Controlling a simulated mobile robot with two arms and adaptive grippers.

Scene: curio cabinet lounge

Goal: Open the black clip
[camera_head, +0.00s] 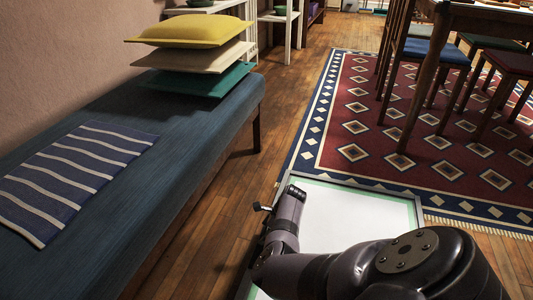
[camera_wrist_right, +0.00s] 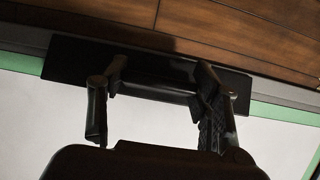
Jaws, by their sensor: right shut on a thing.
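The black clip (camera_wrist_right: 72,60) is a dark flat plate in the right wrist view, lying across the grey edge of a pale board (camera_head: 335,215). My right gripper (camera_wrist_right: 160,78) has its two fingers over the clip, one toward each side, shut on it. A dark bar of the clip runs between the fingers. In the head view my right arm reaches over the board, and its wrist hides most of the gripper and clip. My left gripper is not in view.
The board has a grey frame and mint-green borders. A blue bench (camera_head: 150,170) with a striped cloth (camera_head: 75,172) and stacked cushions (camera_head: 190,32) stands at left. A patterned rug (camera_head: 400,150) lies behind the board, with a table and chairs on it. Wooden floor shows between bench and rug.

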